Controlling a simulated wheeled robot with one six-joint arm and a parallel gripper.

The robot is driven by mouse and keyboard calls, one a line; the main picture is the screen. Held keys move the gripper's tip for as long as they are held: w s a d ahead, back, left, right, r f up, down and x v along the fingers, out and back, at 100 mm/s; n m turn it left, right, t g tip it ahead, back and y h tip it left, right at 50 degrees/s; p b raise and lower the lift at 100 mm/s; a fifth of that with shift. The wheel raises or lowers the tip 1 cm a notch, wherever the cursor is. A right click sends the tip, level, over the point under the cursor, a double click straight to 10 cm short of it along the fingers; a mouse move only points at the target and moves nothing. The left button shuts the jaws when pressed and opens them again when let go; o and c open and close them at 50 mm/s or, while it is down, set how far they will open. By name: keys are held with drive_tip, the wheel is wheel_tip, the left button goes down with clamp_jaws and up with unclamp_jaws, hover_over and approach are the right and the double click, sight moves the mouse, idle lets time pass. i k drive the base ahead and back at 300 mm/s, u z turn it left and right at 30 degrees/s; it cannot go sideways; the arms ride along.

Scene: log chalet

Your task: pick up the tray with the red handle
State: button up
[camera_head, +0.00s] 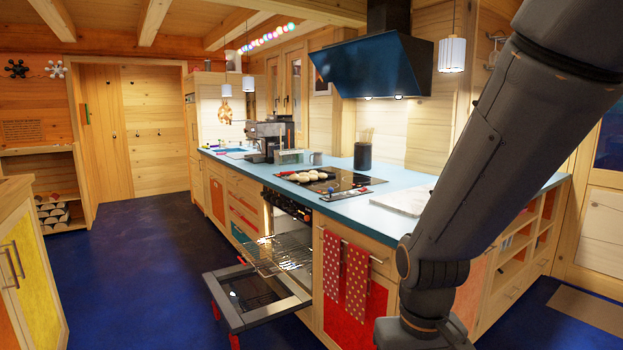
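I cannot clearly pick out a tray with a red handle. A flat dark tray-like piece (346,191) with small red and blue parts lies on the blue counter, at the front edge of the black cooktop (352,180). Several pale buns (305,177) sit on a dark flat surface at the cooktop's left. The oven door (258,300) is folded down open, with red parts along its outer edge. A wire rack (272,253) sticks out of the oven above the door. My gripper is out of view; only my dark arm shows, at the right.
The open oven door juts into the aisle. Two red dotted towels (344,276) hang right of the oven. A coffee machine (270,138) and a dark utensil pot (363,155) stand on the counter (385,205). The blue floor (140,270) is clear at left.

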sight(305, 177)
drive_tip(key=u, duration=0.65)
drive_tip(key=i, duration=2.7)
drive_tip(key=z, duration=0.9)
drive_tip(key=i, duration=0.55)
drive_tip(key=u, duration=0.15)
